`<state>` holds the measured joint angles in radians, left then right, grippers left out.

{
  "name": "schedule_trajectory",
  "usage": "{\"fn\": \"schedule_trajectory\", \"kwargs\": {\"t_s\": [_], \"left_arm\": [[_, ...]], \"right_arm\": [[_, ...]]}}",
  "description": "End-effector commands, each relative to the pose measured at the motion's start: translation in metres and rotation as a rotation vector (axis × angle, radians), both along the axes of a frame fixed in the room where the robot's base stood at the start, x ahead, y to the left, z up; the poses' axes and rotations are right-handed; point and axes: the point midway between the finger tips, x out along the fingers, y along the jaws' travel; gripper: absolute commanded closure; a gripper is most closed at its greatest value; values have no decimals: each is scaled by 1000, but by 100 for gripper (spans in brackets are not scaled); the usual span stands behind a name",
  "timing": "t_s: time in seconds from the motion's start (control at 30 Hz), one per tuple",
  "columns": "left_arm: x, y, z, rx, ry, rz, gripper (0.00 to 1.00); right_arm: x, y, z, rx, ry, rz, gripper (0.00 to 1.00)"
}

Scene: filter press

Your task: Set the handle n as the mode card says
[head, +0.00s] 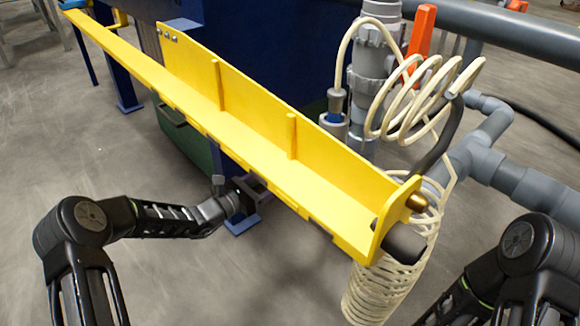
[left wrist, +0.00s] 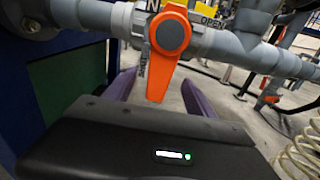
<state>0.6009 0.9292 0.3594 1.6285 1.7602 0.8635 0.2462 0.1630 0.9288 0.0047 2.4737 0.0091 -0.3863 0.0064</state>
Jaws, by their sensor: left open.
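Handle n is an orange lever (left wrist: 160,82) on a grey valve, under a tag with the letter N (left wrist: 153,6). It points down in the left wrist view, and a tag reading OPEN (left wrist: 211,21) sits to its right. Small lettering beside its left edge is too small to read surely. My left gripper (left wrist: 158,90) is open, with one finger on each side of the lever and gaps visible. In the head view my left gripper (head: 254,190) reaches under the yellow beam, which hides handle n. I see no mode card. My right gripper is out of view.
The long yellow beam (head: 250,115) crosses above my left gripper. Another orange handle (head: 420,38) stands upright at the back right. A coiled cream hose (head: 390,285) hangs beside grey pipes (head: 520,185). Bare floor (head: 130,180) lies left of the beam.

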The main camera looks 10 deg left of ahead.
Motion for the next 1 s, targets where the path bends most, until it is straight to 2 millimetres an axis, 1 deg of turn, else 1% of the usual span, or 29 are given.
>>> {"fn": "schedule_trajectory", "kwargs": {"t_s": [0.03,0.1,0.23,0.4,0.63,0.67,1.0], "left_arm": [[9,-9,-1,-1,-3,-3,36],[20,-17,0,-3,-1,-2,36],[33,-28,0,-4,2,-1,36],[40,-33,2,-5,3,1,36],[40,-33,3,-5,4,1,36],[40,-33,3,-5,4,1,37],[40,-33,3,-6,5,0,65]], "right_arm": [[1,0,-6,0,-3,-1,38],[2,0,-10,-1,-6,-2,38],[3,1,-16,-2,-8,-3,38],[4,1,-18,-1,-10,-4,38],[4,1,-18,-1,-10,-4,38],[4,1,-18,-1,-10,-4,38],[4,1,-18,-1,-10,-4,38]]}}
